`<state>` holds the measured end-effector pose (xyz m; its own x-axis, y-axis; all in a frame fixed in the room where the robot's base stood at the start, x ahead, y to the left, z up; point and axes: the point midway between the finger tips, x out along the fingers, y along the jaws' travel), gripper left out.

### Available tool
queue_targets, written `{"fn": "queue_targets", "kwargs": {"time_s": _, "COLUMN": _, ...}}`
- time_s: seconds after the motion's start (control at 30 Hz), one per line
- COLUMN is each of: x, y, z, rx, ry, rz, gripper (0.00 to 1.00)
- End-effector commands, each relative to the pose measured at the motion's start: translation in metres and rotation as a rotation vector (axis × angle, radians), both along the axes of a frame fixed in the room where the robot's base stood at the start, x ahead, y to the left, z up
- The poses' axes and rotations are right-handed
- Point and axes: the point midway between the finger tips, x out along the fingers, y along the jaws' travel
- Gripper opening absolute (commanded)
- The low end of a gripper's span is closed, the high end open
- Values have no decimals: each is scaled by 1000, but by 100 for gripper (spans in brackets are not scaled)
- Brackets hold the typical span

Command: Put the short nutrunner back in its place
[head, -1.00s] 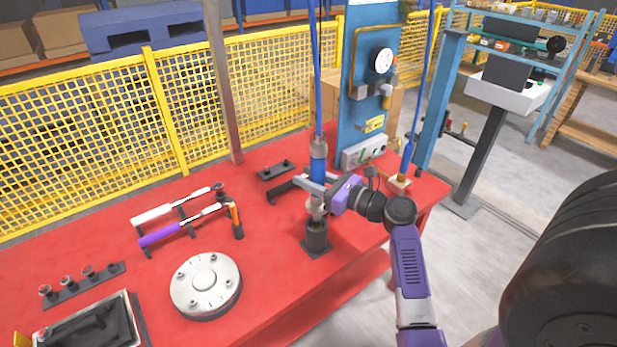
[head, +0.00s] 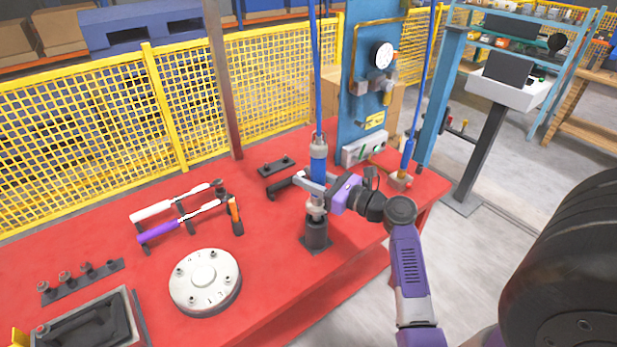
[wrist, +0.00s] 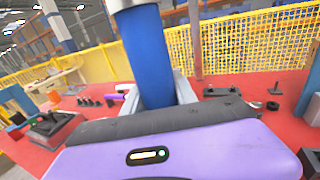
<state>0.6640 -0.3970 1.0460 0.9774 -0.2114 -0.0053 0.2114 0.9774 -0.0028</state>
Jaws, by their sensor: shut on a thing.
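The short nutrunner (head: 319,167) is an upright blue tool with grey metal ends, hanging from a blue hose. My gripper (head: 317,188) is shut around its blue body. In the wrist view the blue body (wrist: 148,60) stands between the jaws. Directly below it is a dark cylindrical holder (head: 316,234) on a square base on the red table. The nutrunner's lower end meets the top of this holder; how deep it sits inside cannot be told.
A round silver flange (head: 205,281) lies left of the holder. Two torque wrenches, white (head: 152,215) and purple (head: 158,233), rest on a rack. A blue panel (head: 362,95) with gauge stands behind right. A second blue tool (head: 408,152) hangs at the right.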

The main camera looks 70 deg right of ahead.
Motion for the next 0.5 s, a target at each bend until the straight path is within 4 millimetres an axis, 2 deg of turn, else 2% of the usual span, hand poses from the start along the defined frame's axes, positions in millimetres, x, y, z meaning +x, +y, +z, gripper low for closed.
{"fn": "queue_targets", "kwargs": {"time_s": 0.5, "x": 0, "y": 0, "z": -7, "rx": -2, "ry": -3, "rz": 0, "gripper": 0}}
